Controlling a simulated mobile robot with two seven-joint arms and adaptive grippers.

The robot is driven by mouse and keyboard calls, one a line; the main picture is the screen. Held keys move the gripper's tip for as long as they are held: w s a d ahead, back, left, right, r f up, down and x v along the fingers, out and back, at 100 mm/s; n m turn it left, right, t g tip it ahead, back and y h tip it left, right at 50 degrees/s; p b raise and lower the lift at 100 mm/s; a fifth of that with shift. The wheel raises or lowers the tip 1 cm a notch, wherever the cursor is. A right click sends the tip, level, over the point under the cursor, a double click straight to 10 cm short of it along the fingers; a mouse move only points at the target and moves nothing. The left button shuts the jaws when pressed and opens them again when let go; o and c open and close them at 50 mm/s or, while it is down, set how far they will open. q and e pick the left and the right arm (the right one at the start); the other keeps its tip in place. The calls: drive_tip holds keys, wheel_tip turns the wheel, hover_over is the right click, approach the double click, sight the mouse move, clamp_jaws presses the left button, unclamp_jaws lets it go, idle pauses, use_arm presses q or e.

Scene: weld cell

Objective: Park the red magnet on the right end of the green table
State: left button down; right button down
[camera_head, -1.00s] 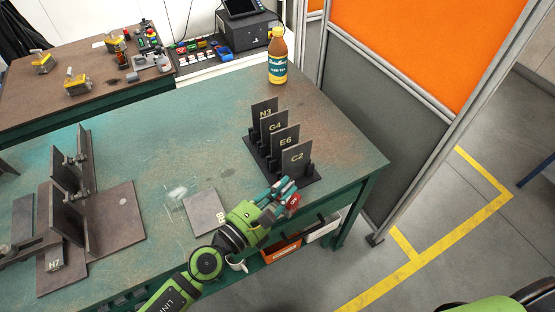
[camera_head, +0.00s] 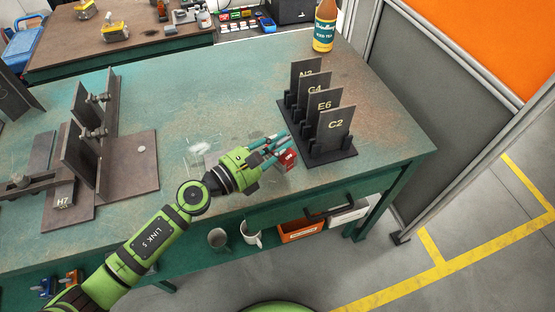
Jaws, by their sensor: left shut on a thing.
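The red magnet (camera_head: 288,160) is a small red block at the fingertips of my left gripper (camera_head: 277,151). The gripper is shut on it, and the fingers hide part of it. Both show over the front part of the green table (camera_head: 240,97), just left of the black plate rack's front corner. I cannot tell whether the magnet touches the tabletop. The table's right end (camera_head: 400,145) is bare to the right of the rack. My right gripper is out of view.
The black rack (camera_head: 335,155) holds upright lettered plates, including C2 and E6. A bottle (camera_head: 324,27) stands at the far edge. A welded fixture (camera_head: 95,165) with an H7 label covers the left. A grey partition (camera_head: 425,110) stands beyond the right end.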

use_arm(q)
drive_tip(key=shift+w+f+b, duration=0.1)
drive_tip(key=shift+f+b, duration=1.05)
drive_tip(key=shift+f, duration=0.65)
drive_tip(key=shift+f, duration=0.1)
drive_tip(key=c, duration=1.2)
unclamp_jaws()
drive_tip(key=shift+f, duration=0.15)
drive_tip(key=b+v, duration=0.3)
drive_tip(key=v, duration=0.8)
drive_tip(key=shift+f+b, duration=0.1)
drive_tip(key=shift+b, duration=0.3)
drive_tip(key=shift+s+a+r, duration=0.2)
drive_tip(key=shift+s+a, duration=0.2)
drive_tip(key=shift+a, duration=0.05)
